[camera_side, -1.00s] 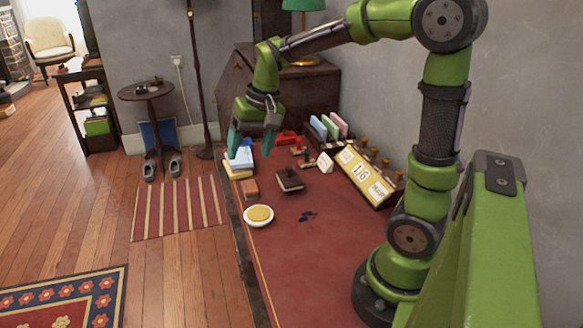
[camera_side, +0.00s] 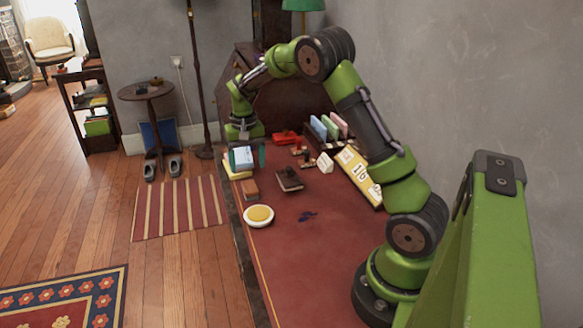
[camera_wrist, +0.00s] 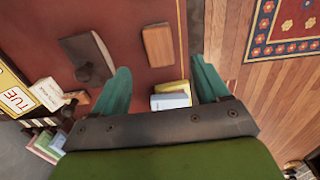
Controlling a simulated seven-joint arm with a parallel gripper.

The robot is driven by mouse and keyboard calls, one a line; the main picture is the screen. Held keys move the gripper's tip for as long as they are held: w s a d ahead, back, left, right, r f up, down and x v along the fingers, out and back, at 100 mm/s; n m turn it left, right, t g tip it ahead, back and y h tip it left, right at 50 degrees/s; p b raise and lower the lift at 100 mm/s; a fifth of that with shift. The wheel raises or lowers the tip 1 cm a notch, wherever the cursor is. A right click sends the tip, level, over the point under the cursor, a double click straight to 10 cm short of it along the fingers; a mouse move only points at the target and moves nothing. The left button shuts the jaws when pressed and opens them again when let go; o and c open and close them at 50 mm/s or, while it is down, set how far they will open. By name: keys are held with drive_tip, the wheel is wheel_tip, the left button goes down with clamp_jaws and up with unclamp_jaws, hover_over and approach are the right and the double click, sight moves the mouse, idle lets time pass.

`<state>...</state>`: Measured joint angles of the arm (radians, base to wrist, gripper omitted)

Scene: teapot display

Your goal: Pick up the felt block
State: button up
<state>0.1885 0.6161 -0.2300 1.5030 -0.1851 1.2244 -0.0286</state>
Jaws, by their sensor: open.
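A light blue block with a pale side (camera_side: 242,158) lies on a yellow piece (camera_side: 238,174) at the table's far left. Both show in the wrist view, the blue block (camera_wrist: 170,101) in front of the yellow piece (camera_wrist: 172,87). An orange-brown block (camera_side: 249,188) lies nearer, flat on the red top, and also shows in the wrist view (camera_wrist: 158,46). I cannot tell from looks which is the felt block. My gripper (camera_side: 247,163) is open, teal fingers pointing down around the blue block. In the wrist view the blue block is nearer the right finger; contact is unclear.
A dark knobbed block (camera_side: 289,180) lies right of the orange-brown one. A white dish with a yellow centre (camera_side: 259,215) stands nearer. A calendar stand (camera_side: 357,173) and a card rack (camera_side: 328,128) are at right. The near red tabletop (camera_side: 310,270) is clear.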

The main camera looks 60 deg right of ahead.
sight(249, 185)
wheel_tip(249, 185, down, 8)
drive_tip(key=shift+f, duration=0.25)
drive_tip(key=c, duration=1.1)
